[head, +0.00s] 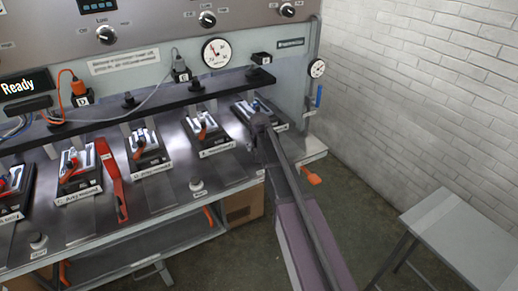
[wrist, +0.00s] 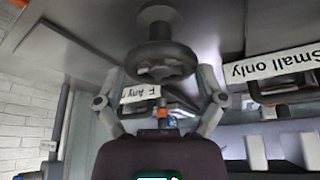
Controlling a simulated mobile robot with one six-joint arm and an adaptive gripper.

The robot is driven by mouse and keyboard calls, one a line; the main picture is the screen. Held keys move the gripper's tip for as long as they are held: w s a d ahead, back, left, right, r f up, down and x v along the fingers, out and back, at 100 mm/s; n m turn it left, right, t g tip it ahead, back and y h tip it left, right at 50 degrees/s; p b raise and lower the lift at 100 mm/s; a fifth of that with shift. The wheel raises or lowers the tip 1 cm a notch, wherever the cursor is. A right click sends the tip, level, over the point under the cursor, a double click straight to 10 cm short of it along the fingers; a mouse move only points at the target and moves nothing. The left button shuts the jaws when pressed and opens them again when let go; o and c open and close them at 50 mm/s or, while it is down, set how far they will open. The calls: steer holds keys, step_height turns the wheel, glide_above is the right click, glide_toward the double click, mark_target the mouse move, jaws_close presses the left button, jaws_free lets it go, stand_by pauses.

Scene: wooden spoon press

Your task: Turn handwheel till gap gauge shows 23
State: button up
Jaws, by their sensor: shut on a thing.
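The dark, lobed handwheel (wrist: 160,66) hangs on a short shaft under a round flange in the wrist view. My gripper (wrist: 161,76) has one finger on either side of it and is shut on its rim. In the head view my gripper (head: 258,116) is over the rightmost press station and the handwheel is hidden. A large round dial with a red needle (head: 216,53) is on the back panel, and a smaller dial (head: 317,68) is at the right end. I cannot tell which is the gap gauge, and their figures are too small to read.
Several press stations with orange handles, such as one (head: 150,150), line the metal bench to the left. A red tool (head: 112,178) lies among them. A dark rail (head: 130,112) runs behind. A grey side table (head: 450,230) stands right, with open floor between.

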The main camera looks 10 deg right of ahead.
steer(key=m+h, duration=0.1)
steer(key=m, duration=0.3)
steer(key=shift+g+h, duration=0.3)
steer(key=shift+h, duration=0.1)
steer(key=shift+s+m+g+h, duration=0.1)
steer(key=shift+m+g+h, duration=0.35)
steer(key=shift+m, duration=1.35)
steer(key=o, duration=0.8)
steer(key=shift+f, duration=0.15)
steer(key=shift+n, duration=0.3)
